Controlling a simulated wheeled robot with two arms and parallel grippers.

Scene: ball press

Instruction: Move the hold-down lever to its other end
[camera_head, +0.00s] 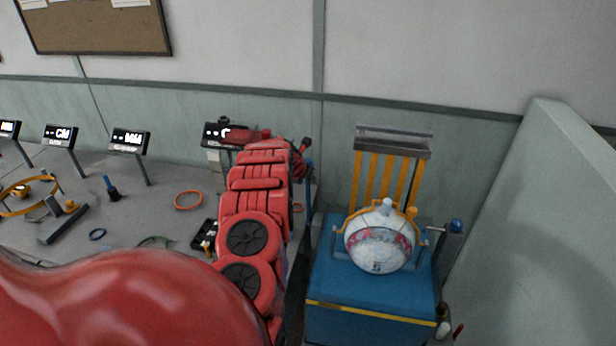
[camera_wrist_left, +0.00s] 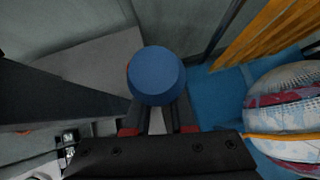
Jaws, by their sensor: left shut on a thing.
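The hold-down lever ends in a blue knob, which fills the middle of the left wrist view (camera_wrist_left: 157,76). My left gripper (camera_wrist_left: 158,130) has its fingers closed at the knob's near side, on the lever just below it. In the head view my left gripper (camera_head: 303,153) is small and partly hidden behind my red arm, at the left side of the blue press (camera_head: 370,283). The lever's upright bar (camera_head: 309,195) shows there only in part. My right gripper is in neither view.
A white and red ball (camera_head: 379,240) sits on the press under a yellow hoop, before yellow bars (camera_head: 388,178). A grey bench (camera_head: 150,205) with rings and small signs lies left; a pale partition (camera_head: 540,220) stands right.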

